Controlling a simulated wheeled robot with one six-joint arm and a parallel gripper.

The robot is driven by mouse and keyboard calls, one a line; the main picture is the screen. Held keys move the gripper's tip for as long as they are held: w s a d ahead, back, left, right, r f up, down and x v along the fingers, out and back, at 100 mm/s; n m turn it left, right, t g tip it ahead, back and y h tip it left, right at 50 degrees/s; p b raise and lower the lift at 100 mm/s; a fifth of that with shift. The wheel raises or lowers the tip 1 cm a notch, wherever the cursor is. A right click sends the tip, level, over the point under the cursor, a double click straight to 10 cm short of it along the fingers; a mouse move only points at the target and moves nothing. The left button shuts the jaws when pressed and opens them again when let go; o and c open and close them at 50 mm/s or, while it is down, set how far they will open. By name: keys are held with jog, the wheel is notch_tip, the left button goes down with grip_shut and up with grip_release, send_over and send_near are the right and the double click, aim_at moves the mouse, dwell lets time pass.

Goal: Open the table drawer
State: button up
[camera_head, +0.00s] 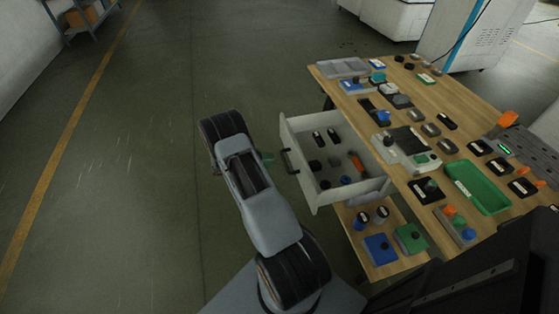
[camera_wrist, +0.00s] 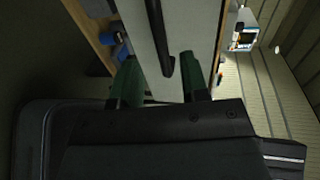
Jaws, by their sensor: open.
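The table drawer (camera_head: 302,172) stands pulled out from the left side of the wooden table (camera_head: 462,103), with its inside showing. Its dark handle (camera_head: 289,162) is on the white front panel. In the wrist view the handle (camera_wrist: 160,45) lies between the two green fingers of my gripper (camera_wrist: 160,68), which are apart and not closed on it. I cannot tell whether either finger touches it. In the head view my gripper (camera_head: 268,157) is mostly hidden by my arm; a bit of green finger shows just left of the handle.
A lower shelf (camera_head: 385,268) bears blue and green blocks. Many fixtures and a green tray (camera_head: 477,188) crowd the tabletop. The floor (camera_head: 150,170) left of the drawer is clear.

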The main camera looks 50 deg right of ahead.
jog(key=v, duration=0.7)
dwell(0.5)
jog(key=s+a+f+m+y, duration=0.3)
jog(key=s+m, duration=0.1)
jog(key=m, duration=0.5)
jog(key=s+a+r+m+t+y+p, duration=0.1)
jog(key=s+a+r+m+y+p, duration=0.2)
jog(key=a+r+m+y, duration=0.4)
jog(key=s+a+r+m+t+y+p, duration=0.1)
jog(key=s+a+r+m+t+p, duration=0.1)
jog(key=r, duration=0.8)
jog(key=s+a+r+m+t+y+p, duration=0.1)
jog(key=s+a+r+m+t+p, duration=0.2)
jog(key=r, duration=0.8)
jog(key=s+a+r+m+t+y+p, duration=0.1)
jog(key=s+a+r+m+t+p, duration=0.2)
jog(key=a+r+m+t+p, duration=0.2)
jog(key=a+r+m, duration=0.3)
jog(key=r, duration=0.3)
jog(key=shift+m+t, duration=0.4)
jog(key=shift+s, duration=0.1)
